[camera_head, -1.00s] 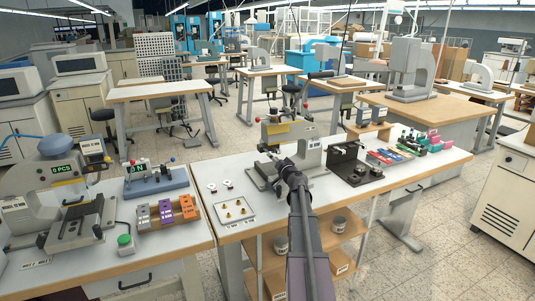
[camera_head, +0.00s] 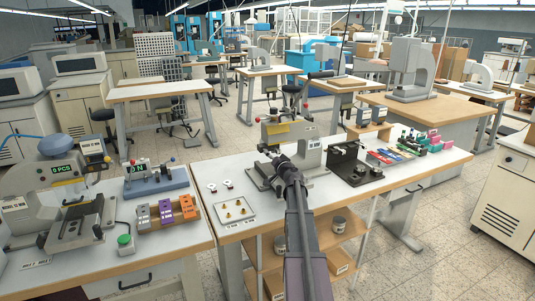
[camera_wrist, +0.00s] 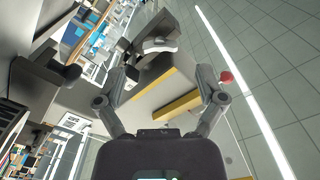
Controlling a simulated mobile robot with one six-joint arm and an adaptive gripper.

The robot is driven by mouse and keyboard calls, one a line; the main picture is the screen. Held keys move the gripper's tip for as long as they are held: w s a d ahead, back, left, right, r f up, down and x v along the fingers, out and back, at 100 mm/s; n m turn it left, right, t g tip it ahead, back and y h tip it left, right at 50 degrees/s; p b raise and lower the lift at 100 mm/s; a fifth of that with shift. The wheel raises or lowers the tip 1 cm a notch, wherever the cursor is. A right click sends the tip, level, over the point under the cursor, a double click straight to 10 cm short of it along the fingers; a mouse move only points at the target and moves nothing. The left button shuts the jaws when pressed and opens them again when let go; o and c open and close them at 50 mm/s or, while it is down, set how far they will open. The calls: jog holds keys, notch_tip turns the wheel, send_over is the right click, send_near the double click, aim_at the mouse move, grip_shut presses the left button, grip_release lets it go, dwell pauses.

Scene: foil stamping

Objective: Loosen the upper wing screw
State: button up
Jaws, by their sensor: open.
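The grey stamping press (camera_head: 309,152) with a yellow bar stands on the middle table, just beyond my arm. My gripper (camera_head: 273,154) is at the front left of the press. In the wrist view my gripper (camera_wrist: 163,74) is open, with its fingers spread and nothing clearly held. Grey and yellow press parts (camera_wrist: 178,107) show between and beyond the fingers. A small pale rounded part (camera_wrist: 159,45) lies past the fingertips. I cannot tell whether it is the upper wing screw. The wing screw is not clearly made out in either view.
A red ball knob (camera_wrist: 226,77) is close beside the right finger in the wrist view. A tray with small brass parts (camera_head: 236,211) lies left of the press. A black fixture (camera_head: 350,163) stands to its right.

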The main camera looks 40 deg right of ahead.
jog(key=shift+x, duration=2.3)
jog(key=c, duration=1.2)
